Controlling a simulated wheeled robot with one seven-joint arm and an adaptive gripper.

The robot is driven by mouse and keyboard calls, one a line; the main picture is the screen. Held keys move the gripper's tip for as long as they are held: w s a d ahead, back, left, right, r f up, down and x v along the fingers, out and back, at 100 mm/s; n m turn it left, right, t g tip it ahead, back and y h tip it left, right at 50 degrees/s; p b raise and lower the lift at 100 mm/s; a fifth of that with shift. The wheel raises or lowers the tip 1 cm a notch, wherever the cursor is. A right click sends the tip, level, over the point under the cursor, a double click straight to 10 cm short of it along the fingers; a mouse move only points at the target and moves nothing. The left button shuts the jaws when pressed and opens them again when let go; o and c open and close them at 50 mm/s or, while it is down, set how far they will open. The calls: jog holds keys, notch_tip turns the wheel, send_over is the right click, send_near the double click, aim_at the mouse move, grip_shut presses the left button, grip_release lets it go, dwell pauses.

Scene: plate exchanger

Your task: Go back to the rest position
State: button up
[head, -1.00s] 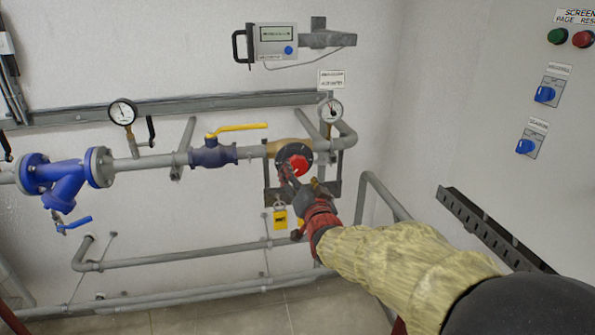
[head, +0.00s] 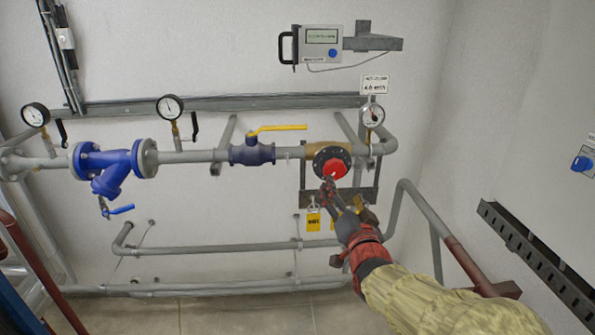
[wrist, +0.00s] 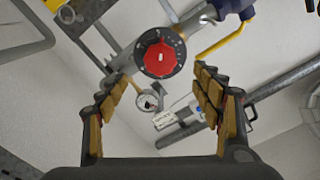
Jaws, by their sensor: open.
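My gripper (head: 338,190) is at the end of my arm in its tan sleeve, just below the red knob (head: 331,168) on the pipe. In the wrist view my gripper (wrist: 160,100) is open, its two padded fingers wide apart with nothing between them. The red knob (wrist: 159,59) with its dark dial shows ahead of the fingers, apart from them. In the head view the fingertips overlap the knob's lower edge.
A blue valve with a yellow lever (head: 252,151) and a blue strainer (head: 110,165) sit on the pipe to the left. Yellow tags (head: 313,222) hang below the knob. A grey rail (head: 424,205) and slotted tray (head: 535,258) stand at right.

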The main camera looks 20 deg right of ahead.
jog(key=s+a+f+n+g+y, duration=0.1)
jog(key=s+f+n+g, duration=0.1)
jog(key=s+f+g, duration=0.35)
jog(key=s+a+f+n+g+y, duration=0.1)
jog(key=s+a+f+n+g, duration=0.1)
jog(key=f, duration=0.7)
jog(key=s+a+r+n+g+y, duration=0.1)
jog(key=s+a+r+n+g, duration=0.1)
jog(key=s+a, duration=0.4)
jog(key=s+a+r+n+g+y, duration=0.2)
jog(key=s+a, duration=0.5)
jog(key=s, duration=0.6)
jog(key=shift+n, duration=0.9)
